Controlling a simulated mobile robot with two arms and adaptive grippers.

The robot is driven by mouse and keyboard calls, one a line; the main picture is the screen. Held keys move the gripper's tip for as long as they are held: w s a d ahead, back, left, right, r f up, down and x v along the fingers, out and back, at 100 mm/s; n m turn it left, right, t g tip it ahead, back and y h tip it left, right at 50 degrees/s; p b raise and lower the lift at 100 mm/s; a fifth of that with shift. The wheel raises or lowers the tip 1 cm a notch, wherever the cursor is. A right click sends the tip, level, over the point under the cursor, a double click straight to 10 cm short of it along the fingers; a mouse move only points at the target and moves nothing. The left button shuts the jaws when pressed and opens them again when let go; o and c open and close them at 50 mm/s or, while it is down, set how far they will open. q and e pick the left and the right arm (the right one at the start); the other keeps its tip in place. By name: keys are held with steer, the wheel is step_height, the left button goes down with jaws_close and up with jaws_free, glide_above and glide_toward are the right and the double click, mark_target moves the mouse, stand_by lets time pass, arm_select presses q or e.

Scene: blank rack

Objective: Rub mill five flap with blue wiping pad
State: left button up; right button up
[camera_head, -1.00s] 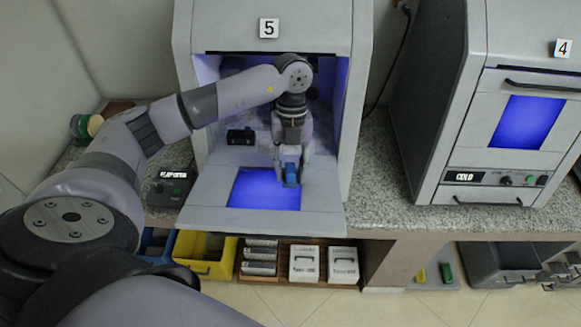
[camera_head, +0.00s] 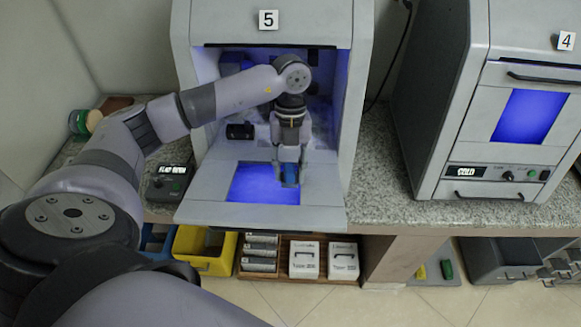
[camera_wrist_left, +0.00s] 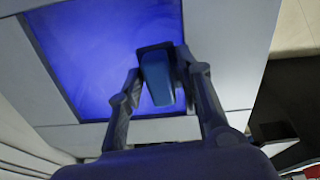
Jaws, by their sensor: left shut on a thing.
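Mill five (camera_head: 262,85), labelled 5, stands open with its flap (camera_head: 205,210) folded down flat towards me. The flap has a blue-lit window (camera_head: 250,184) in it. My left gripper (camera_head: 288,172) is over the right part of the window, pointing down. It is shut on the blue wiping pad (camera_head: 290,177). In the left wrist view the pad (camera_wrist_left: 158,80) sits between both fingers over the blue window (camera_wrist_left: 85,50). The pad appears at the flap's surface, but I cannot tell whether it touches. My right gripper is not in view.
Mill four (camera_head: 525,110) stands closed to the right. A small control box (camera_head: 168,186) is left of the flap. Below the counter are a yellow bin (camera_head: 205,258) and white boxes (camera_head: 304,260). The counter (camera_head: 385,175) between the mills is clear.

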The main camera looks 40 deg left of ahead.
mark_target(273, 181)
arm_select(q)
steer(key=shift+s+a+r, duration=0.1)
steer(key=shift+s+a, duration=0.4)
steer(key=shift+a, duration=0.35)
steer(key=shift+s+a, duration=0.45)
steer(key=shift+a, duration=0.35)
steer(key=shift+d+f, duration=0.1)
steer(key=shift+f, duration=0.1)
steer(key=shift+w+d+f, duration=0.1)
steer(key=shift+w+d, duration=0.3)
steer(key=shift+d, duration=0.35)
steer(key=shift+w+d, duration=0.4)
steer(key=shift+d, duration=0.3)
steer(key=shift+w+d, duration=0.2)
steer(key=shift+d, duration=0.1)
steer(key=shift+p+v, duration=1.75)
steer(key=shift+v, duration=1.3)
steer(key=shift+s, duration=0.1)
